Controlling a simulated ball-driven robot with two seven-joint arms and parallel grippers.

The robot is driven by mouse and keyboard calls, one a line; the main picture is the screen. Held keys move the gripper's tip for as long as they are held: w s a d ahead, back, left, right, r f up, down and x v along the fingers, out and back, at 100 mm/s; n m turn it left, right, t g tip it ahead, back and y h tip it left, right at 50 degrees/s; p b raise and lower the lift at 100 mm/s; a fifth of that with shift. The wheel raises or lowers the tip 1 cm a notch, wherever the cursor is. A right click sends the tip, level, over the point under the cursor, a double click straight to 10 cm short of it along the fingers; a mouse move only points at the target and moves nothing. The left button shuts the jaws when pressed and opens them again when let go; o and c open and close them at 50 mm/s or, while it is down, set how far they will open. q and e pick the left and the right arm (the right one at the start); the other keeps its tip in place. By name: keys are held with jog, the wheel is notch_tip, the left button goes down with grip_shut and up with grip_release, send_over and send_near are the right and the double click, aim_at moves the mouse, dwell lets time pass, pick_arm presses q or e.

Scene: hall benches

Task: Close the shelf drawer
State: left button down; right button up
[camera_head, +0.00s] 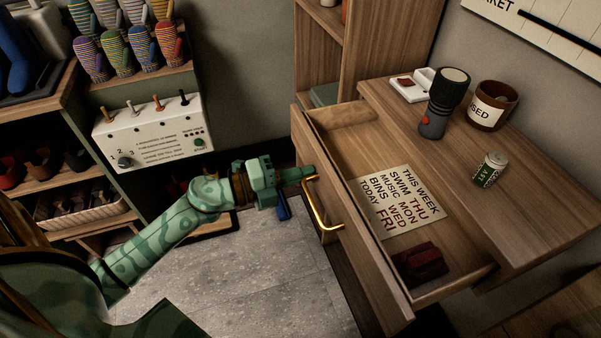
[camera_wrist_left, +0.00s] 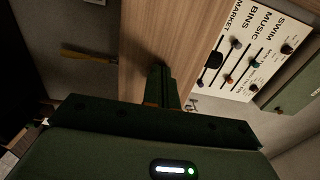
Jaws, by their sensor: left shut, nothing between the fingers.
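The wooden shelf drawer (camera_head: 366,236) is pulled well out from under its top, and its inside shows. A curved brass handle (camera_head: 318,208) is on its front. My left gripper (camera_head: 308,173) is shut and empty, its tips at the drawer front beside the upper end of the handle, not around it. In the left wrist view the shut fingers (camera_wrist_left: 160,85) point at a wooden face (camera_wrist_left: 150,28) and seem to be at or very near it; I cannot tell if they touch. My right gripper is not in view.
In the drawer lie a printed sheet (camera_head: 399,203) and a dark red object (camera_head: 421,262). On the top stand a black flashlight (camera_head: 443,103), a brown pot (camera_head: 491,106) and a small can (camera_head: 489,169). A white control box (camera_head: 152,133) is at left. The grey floor (camera_head: 262,275) is open.

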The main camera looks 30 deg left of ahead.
pick_arm(q)
jog(key=p, duration=0.2)
send_near(370, 166)
jog(key=w+d+r, duration=0.1)
jog(key=w, duration=0.1)
jog(key=w+d+r, duration=0.1)
jog(key=w+d, duration=0.1)
jog(key=w+d+r, duration=0.1)
jog(key=w+d, duration=0.1)
jog(key=w, duration=0.1)
jog(key=shift+d+r, duration=0.2)
jog(key=shift+r, duration=0.05)
jog(key=shift+w+d, duration=0.35)
jog(key=shift+w, duration=0.1)
jog(key=shift+r, duration=0.25)
